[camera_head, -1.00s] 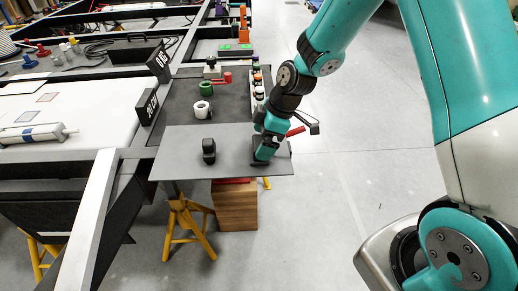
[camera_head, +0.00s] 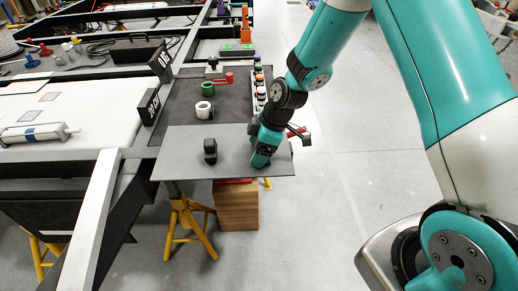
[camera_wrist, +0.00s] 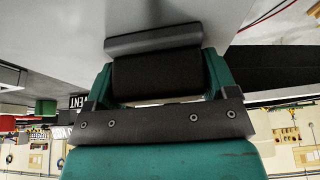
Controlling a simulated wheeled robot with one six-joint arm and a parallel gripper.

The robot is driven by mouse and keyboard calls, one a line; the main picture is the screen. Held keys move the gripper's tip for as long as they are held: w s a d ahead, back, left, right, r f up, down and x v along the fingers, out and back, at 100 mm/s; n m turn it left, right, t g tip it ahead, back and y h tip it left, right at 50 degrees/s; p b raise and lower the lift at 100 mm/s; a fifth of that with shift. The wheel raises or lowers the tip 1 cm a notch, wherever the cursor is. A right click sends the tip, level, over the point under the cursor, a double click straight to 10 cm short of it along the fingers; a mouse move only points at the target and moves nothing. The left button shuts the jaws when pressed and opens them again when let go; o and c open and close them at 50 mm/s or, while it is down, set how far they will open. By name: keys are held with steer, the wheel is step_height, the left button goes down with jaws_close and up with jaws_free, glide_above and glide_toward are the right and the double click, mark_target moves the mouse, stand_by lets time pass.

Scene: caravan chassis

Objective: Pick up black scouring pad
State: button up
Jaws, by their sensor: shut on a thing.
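The black scouring pad (camera_wrist: 157,75) shows in the wrist view as a dark block with a flat dark grey edge beyond it. It sits between the two teal fingers of my gripper (camera_wrist: 158,80), which are shut on it. In the head view my gripper (camera_head: 261,158) is low over the right part of the grey sheet (camera_head: 180,155). The pad is mostly hidden behind my gripper there, so I cannot tell whether it still touches the sheet.
A black rounded object (camera_head: 210,151) stands on the sheet left of my gripper. Behind it are a white roll (camera_head: 203,109), a green roll (camera_head: 208,89) and a rack of small items (camera_head: 260,92). Yellow trestle legs (camera_head: 188,225) and a wooden block (camera_head: 237,208) are below.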

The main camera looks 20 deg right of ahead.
step_height(320, 180, up, 20)
stand_by(0.5)
